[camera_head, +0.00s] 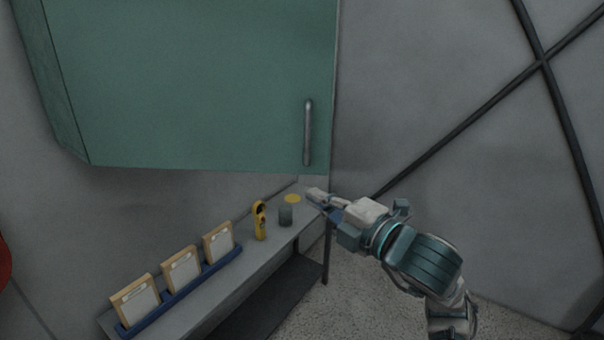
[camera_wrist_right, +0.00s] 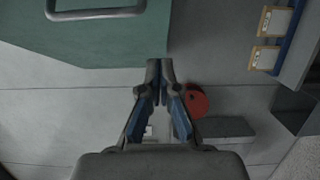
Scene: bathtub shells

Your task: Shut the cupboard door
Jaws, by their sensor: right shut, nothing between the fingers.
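The green cupboard door (camera_head: 190,85) fills the upper left of the head view, with a vertical grey bar handle (camera_head: 308,133) near its lower right corner. I cannot tell from here whether the door stands ajar. My right gripper (camera_head: 314,194) is shut and empty, just below the handle and apart from it in the picture. In the right wrist view the shut fingertips (camera_wrist_right: 160,68) are by the lower edge of the green door (camera_wrist_right: 110,45), and the handle (camera_wrist_right: 95,14) is at the top left. My left gripper is not in view.
A grey bench (camera_head: 208,292) below carries a blue rack (camera_head: 190,288) of several boxed cards, a yellow tool (camera_head: 259,220), a grey cylinder (camera_head: 285,216) and a yellow disc (camera_head: 293,198). A red round object (camera_wrist_right: 197,101) shows in the wrist view. Black bars cross the right wall.

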